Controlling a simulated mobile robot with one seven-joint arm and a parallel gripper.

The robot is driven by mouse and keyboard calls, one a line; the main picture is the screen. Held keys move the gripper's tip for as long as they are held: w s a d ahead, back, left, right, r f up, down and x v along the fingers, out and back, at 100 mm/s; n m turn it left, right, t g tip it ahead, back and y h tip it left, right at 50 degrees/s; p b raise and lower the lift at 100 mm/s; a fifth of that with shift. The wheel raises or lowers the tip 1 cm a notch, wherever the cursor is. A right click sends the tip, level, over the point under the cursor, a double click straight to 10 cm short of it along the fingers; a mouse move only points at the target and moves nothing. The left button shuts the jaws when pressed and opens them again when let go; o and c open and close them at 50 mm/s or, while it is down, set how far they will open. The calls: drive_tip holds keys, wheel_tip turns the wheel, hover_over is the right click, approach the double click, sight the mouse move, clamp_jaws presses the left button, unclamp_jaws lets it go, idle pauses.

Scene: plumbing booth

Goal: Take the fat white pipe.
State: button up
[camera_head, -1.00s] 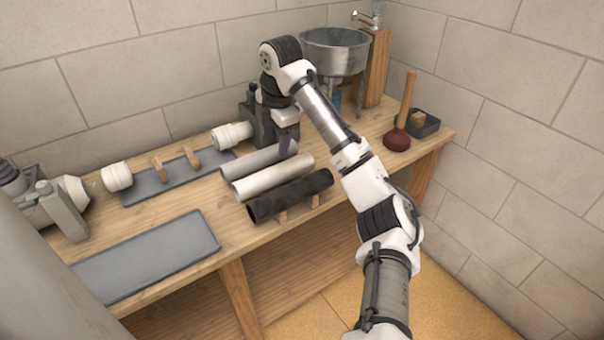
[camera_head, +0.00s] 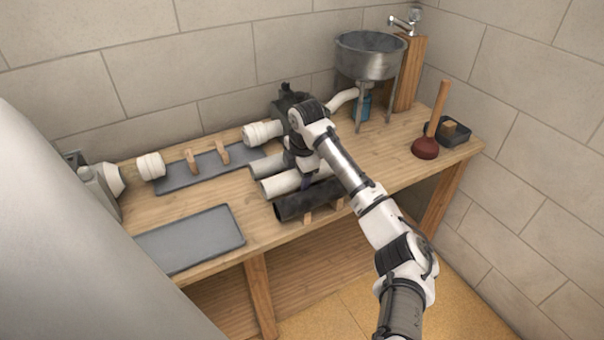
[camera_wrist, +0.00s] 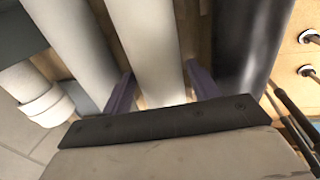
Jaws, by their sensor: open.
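The fat white pipe (camera_head: 280,185) lies between a grey pipe (camera_head: 267,167) and a black pipe (camera_head: 292,207) on the bench. In the wrist view the white pipe (camera_wrist: 151,50) runs up the middle of the picture. My gripper (camera_head: 305,183) is low over the pipes. In the wrist view, my gripper (camera_wrist: 162,85) is open, with one purple finger on each side of the white pipe. Whether the fingers touch it I cannot tell. My arm hides part of the pipes in the head view.
The grey and black pipes lie close on either side. A white fitting (camera_head: 262,133) sits behind them. A grey tray (camera_head: 190,240) on the left is empty. A plunger (camera_head: 428,145) and a basin (camera_head: 370,58) stand to the right.

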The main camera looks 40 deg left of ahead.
drive_tip(key=shift+f, duration=0.15)
drive_tip(key=c, duration=0.7)
drive_tip(key=shift+c, duration=0.6)
